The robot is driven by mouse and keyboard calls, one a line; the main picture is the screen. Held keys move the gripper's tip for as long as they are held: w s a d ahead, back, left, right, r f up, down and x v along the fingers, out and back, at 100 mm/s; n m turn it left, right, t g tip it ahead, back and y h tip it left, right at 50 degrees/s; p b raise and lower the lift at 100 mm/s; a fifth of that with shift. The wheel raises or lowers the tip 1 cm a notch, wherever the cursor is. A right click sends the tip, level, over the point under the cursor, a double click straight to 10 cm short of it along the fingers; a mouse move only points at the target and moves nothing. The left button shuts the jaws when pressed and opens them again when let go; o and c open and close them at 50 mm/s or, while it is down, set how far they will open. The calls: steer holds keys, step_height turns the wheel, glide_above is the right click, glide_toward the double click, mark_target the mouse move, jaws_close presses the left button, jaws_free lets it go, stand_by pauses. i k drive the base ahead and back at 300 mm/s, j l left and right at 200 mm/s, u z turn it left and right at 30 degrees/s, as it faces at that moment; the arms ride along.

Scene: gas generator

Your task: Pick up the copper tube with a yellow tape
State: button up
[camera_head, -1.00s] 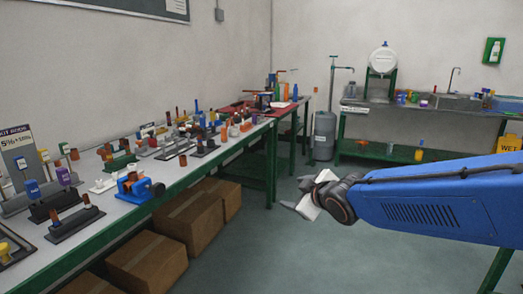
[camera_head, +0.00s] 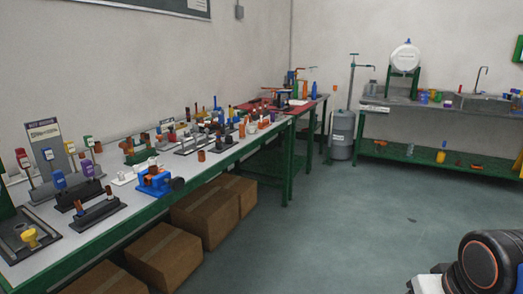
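Several small copper-coloured tubes stand or lie among fixtures on the long workbench (camera_head: 213,171) at left. I cannot tell which tube, if any, carries yellow tape; the pieces are too small. My arm's dark wrist joint shows at the bottom right, with a pale part of my gripper (camera_head: 425,284) at the lower edge. Its fingertips are cut off or hidden, well away from the bench.
A blue clamp (camera_head: 154,181) and a yellow piece (camera_head: 32,237) sit on the bench. Cardboard boxes (camera_head: 165,257) are beneath it. A grey canister (camera_head: 342,134) stands by the far wall, left of a sink table (camera_head: 440,161). The floor between is clear.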

mark_target(131, 149)
steer(key=i+j+u, duration=0.65)
steer(key=u, duration=0.2)
steer(key=i+j+u, duration=0.1)
steer(key=i+u, duration=0.3)
